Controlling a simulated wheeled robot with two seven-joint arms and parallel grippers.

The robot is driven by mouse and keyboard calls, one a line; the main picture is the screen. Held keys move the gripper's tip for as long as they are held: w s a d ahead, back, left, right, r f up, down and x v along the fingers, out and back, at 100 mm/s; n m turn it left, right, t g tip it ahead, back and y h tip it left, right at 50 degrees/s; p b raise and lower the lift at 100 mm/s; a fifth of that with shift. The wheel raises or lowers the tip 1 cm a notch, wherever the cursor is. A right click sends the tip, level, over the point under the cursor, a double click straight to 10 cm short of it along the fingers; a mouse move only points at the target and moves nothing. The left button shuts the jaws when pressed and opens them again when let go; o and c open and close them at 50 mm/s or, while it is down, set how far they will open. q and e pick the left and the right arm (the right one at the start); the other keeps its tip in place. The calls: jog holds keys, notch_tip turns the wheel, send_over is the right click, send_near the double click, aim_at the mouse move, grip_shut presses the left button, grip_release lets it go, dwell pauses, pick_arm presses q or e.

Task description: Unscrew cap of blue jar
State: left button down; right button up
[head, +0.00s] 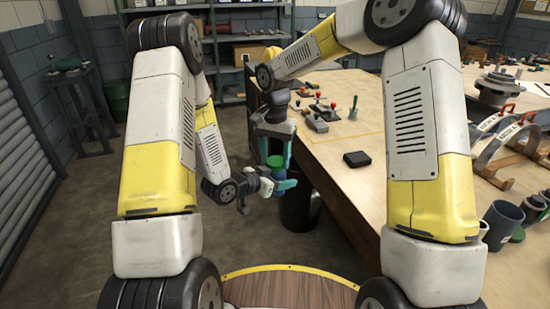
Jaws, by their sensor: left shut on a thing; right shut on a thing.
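The blue jar (279,174) is held in the air left of the workbench, beyond my base. A green cap (275,161) shows at its top. My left gripper (267,187) comes in from the left and is shut on the blue jar's side, with its teal fingers around it. My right gripper (275,157) points down from above, its teal fingers on either side of the green cap, shut on it. The fingers hide much of the jar and cap. I cannot tell whether the cap is loose on the jar.
The wooden workbench (350,115) fills the right side. A black box (356,159), red-knobbed parts (318,112), and a grey cup (502,225) stand on it. A dark bin (297,208) stands on the floor below the jar. Open floor lies to the left.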

jog(key=shift+w+r, duration=0.15)
jog(key=shift+w, duration=0.1)
jog(key=o, duration=1.5)
jog(key=shift+o, duration=0.2)
jog(key=shift+s, duration=0.1)
